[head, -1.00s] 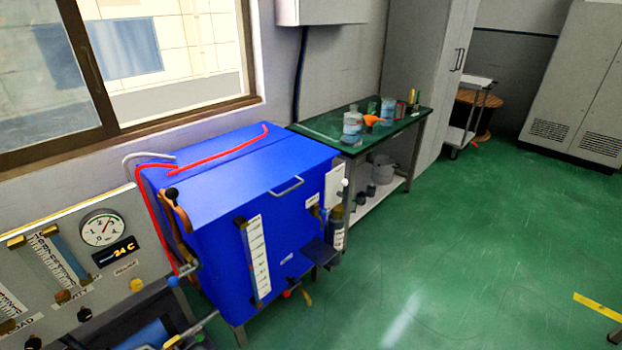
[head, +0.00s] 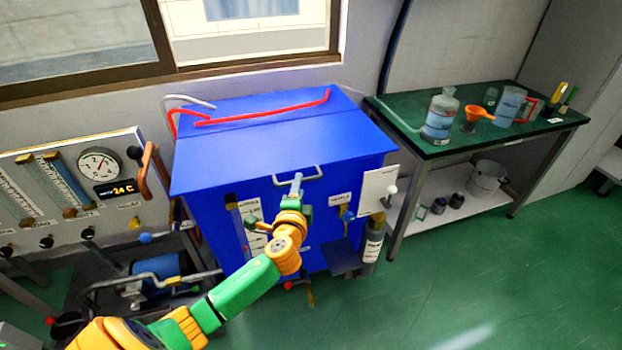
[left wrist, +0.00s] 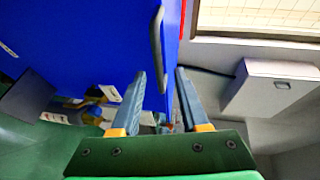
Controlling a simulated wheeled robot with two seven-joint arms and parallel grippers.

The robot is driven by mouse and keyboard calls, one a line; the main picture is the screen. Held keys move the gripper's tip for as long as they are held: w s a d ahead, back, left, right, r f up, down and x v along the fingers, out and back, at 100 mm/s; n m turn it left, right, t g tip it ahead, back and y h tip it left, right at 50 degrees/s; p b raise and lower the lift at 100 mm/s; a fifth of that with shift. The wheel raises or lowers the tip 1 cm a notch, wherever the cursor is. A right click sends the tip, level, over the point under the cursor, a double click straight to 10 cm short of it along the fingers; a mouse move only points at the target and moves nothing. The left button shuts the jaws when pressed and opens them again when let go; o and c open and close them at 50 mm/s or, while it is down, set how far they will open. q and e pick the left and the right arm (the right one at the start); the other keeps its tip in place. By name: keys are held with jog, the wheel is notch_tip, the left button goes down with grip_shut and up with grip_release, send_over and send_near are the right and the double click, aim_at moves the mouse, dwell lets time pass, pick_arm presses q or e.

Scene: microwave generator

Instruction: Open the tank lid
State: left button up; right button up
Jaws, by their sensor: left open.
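The blue tank (head: 325,225) stands against the wall below the window, with its flat blue lid (head: 270,145) down. A grey bar handle (head: 312,177) is on the lid's front edge. My left gripper (head: 297,181) is in front of the tank at this handle. In the left wrist view the left gripper (left wrist: 160,73) is open, and the handle (left wrist: 156,40) appears between its two fingers. I cannot tell whether the fingers touch the handle. My right gripper is not in view.
Red tubing (head: 265,110) lies on the tank's top. A gauge panel (head: 75,195) stands left of the tank. A green-topped bench (head: 465,135) with a bottle (head: 440,115) and an orange funnel (head: 478,113) stands at right. The green floor (head: 480,265) ahead is clear.

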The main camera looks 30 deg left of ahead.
pick_arm(q)
jog(key=x, duration=0.3)
jog(key=shift+w+a+f, duration=0.2)
jog(key=shift+w+a, duration=0.05)
jog(key=shift+a, duration=0.05)
jog(key=shift+w, duration=0.25)
jog(key=shift+s, duration=0.1)
jog(key=shift+c, duration=0.5)
grip_shut()
dwell(0.4)
